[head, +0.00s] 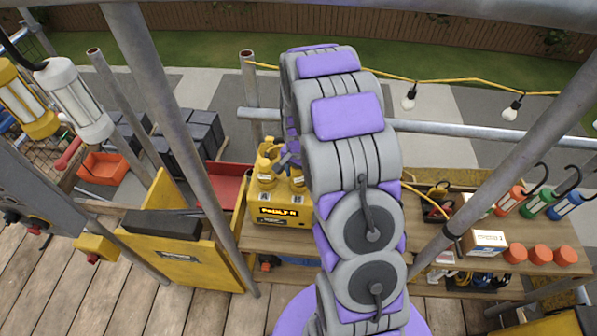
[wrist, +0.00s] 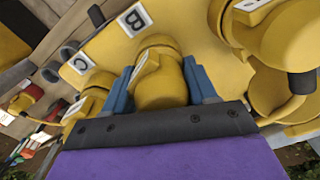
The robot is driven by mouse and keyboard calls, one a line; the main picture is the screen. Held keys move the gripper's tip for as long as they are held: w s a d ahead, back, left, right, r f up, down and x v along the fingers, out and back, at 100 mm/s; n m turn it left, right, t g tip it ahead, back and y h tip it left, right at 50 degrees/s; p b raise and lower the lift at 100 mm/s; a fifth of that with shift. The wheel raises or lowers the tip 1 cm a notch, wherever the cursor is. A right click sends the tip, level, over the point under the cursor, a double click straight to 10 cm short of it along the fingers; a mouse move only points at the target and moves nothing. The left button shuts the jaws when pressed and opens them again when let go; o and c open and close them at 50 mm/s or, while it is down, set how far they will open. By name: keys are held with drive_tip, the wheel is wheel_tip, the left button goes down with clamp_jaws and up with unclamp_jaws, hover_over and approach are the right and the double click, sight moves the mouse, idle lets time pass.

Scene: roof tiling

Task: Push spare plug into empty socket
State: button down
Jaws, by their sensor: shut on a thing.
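The yellow power box (head: 278,214) stands on the wooden bench with yellow plugs on its top. My gripper (wrist: 160,84) has its blue fingers on either side of a yellow plug (wrist: 161,88) and is shut on it. The plug is at the box's yellow face, close to the label B (wrist: 134,19); I cannot tell how deep it sits in a socket. Another yellow plug (wrist: 84,106) is to the left, near label C (wrist: 80,80). In the head view my gripper (head: 288,158) is partly hidden by my arm, above the box. No empty socket is clearly visible.
A large yellow plug with a cable (wrist: 289,98) is close on the right in the wrist view. A yellow cable with bulbs (head: 408,97) runs behind along a rail. A cardboard box (head: 484,243) and orange pots (head: 540,253) stand right on the bench. Scaffold poles (head: 170,110) stand left.

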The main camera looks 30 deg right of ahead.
drive_tip(key=shift+f, duration=0.15)
drive_tip(key=c, duration=0.6)
unclamp_jaws()
drive_tip(key=shift+r+p, duration=1.25)
drive_tip(key=shift+r, duration=4.3)
